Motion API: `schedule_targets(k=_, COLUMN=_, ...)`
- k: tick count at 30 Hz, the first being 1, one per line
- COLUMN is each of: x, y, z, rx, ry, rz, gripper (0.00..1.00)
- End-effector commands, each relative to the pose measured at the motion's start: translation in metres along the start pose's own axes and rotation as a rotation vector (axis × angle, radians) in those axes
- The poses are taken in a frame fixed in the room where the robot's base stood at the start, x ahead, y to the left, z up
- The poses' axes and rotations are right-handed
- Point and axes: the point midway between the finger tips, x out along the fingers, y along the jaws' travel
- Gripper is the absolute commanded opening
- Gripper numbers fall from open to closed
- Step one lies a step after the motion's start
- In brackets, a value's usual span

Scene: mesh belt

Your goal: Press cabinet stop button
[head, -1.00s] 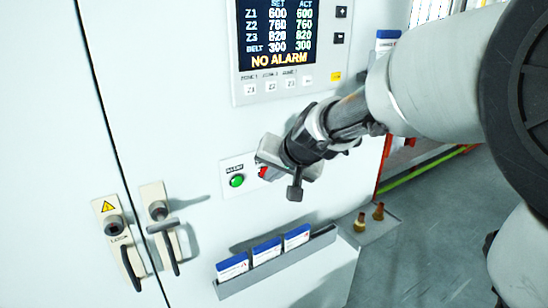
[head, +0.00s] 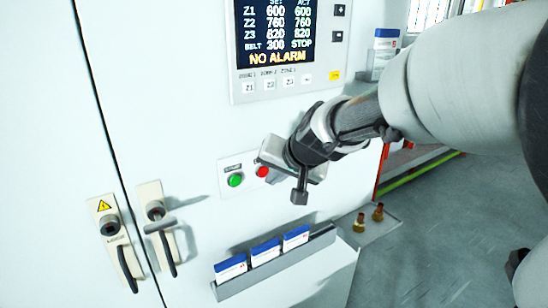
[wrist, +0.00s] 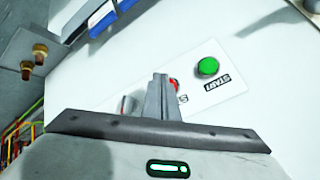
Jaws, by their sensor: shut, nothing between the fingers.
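The red stop button (head: 262,171) is on a small white panel (head: 250,161) on the cabinet front. The green start button (head: 235,180) is to its left. My gripper, just right of the red button in the head view, hides the panel's right part. In the wrist view my gripper (wrist: 162,80) is shut and empty, its narrow fingers pointing at the panel. They cover most of the red button (wrist: 174,85); only its edge shows. The green button (wrist: 207,67) is clear of them. I cannot tell whether the fingertips touch the red button.
The display (head: 276,38) above reads "NO ALARM", with "STOP" in its belt row. A rack (head: 275,267) with several blue-and-white boxes juts out below the panel. Cabinet handles (head: 122,245) stand out at the left. Two brass fittings (head: 377,212) are at the right.

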Motion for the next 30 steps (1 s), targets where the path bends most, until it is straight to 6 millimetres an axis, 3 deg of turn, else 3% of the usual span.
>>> schedule_targets(k=5, x=-0.002, y=0.003, z=0.002, rx=0.000, ry=0.001, rz=0.000, gripper=0.00)
schedule_targets(k=19, x=-0.032, y=0.024, z=0.024, rx=-0.001, ry=0.002, rz=0.000, gripper=0.00)
schedule_targets(k=30, x=-0.035, y=0.025, z=0.025, rx=0.000, ry=0.000, rz=0.000, gripper=0.00)
